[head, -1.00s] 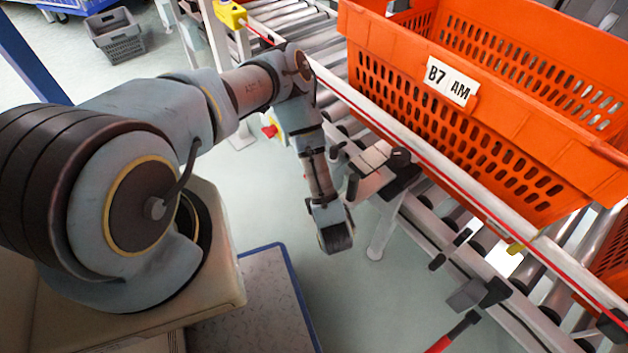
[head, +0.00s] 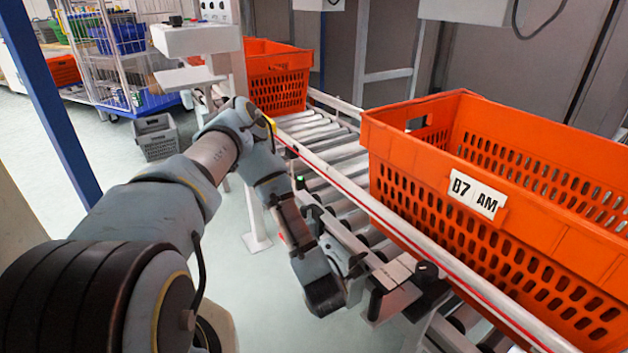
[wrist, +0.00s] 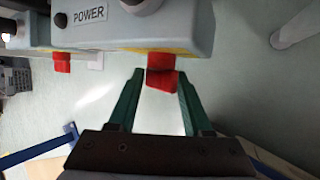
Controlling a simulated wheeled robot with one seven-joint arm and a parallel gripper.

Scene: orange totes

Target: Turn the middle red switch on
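My gripper (wrist: 160,75) shows in the wrist view with its two green fingers apart. A red switch (wrist: 161,79) on the underside of a grey control box (wrist: 140,32) sits between the fingertips, with small gaps visible on its sides. In the head view my arm hides the box, and the fingers cannot be made out.
A roller conveyor (head: 335,155) runs beside my arm, with a large orange tote (head: 420,190) labelled "B7 AM" and another orange tote (head: 275,85) farther back. A grey crate (head: 156,138) is on the floor. A blue post (head: 50,110) stands at the left.

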